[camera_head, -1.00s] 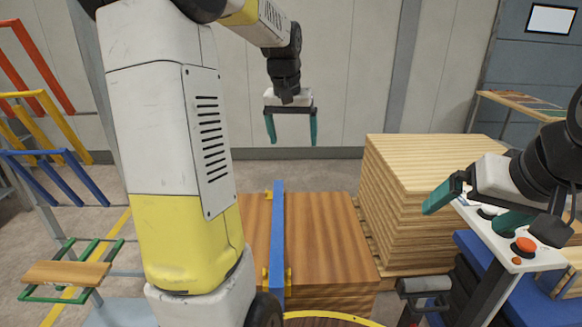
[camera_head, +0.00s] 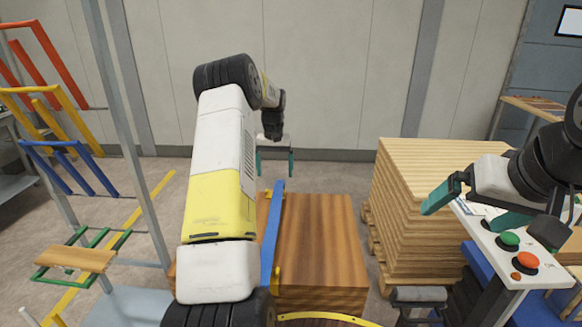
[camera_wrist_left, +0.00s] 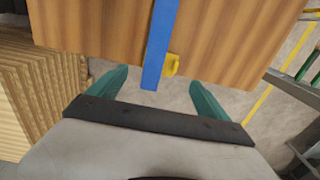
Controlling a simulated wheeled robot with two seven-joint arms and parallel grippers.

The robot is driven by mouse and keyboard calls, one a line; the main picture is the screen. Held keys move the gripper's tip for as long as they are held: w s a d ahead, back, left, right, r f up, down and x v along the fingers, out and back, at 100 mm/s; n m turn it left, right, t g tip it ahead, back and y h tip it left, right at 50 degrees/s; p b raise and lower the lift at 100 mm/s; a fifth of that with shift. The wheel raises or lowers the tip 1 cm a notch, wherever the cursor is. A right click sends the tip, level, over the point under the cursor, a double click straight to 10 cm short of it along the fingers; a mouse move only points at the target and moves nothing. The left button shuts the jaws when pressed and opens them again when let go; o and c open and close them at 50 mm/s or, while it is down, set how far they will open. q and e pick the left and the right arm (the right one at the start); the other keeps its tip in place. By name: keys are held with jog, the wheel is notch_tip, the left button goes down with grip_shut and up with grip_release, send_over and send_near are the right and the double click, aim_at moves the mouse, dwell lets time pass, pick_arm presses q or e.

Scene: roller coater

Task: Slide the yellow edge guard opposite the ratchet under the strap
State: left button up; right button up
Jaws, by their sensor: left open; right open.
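A wooden stack (camera_head: 322,240) stands in the middle with a blue strap (camera_head: 272,235) over its top. One yellow edge guard (camera_head: 265,195) is at the far edge, left of the strap. In the left wrist view this guard (camera_wrist_left: 173,65) is just right of the strap's end (camera_wrist_left: 155,68); whether the strap covers part of it is unclear. Another yellow piece (camera_head: 275,277) shows by the strap at the near edge. My left gripper (camera_head: 275,168) is open and empty beyond the far edge, its fingers straddling the strap line. My right gripper (camera_head: 462,212) is open and empty at the right. No ratchet is distinguishable.
A taller lumber stack (camera_head: 428,190) stands right of the strapped stack. A button console (camera_head: 500,250) is below my right gripper. A rack with coloured arms (camera_head: 65,160) is at the left. Floor is free between the strapped stack and the back wall (camera_head: 330,75).

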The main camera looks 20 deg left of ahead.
aim_at(279, 194)
pick_arm(q)
jog(key=shift+f, duration=3.85)
jog(key=c, duration=1.5)
jog(key=shift+w+d, duration=0.2)
jog(key=shift+d, duration=0.45)
jog(key=o, duration=1.5)
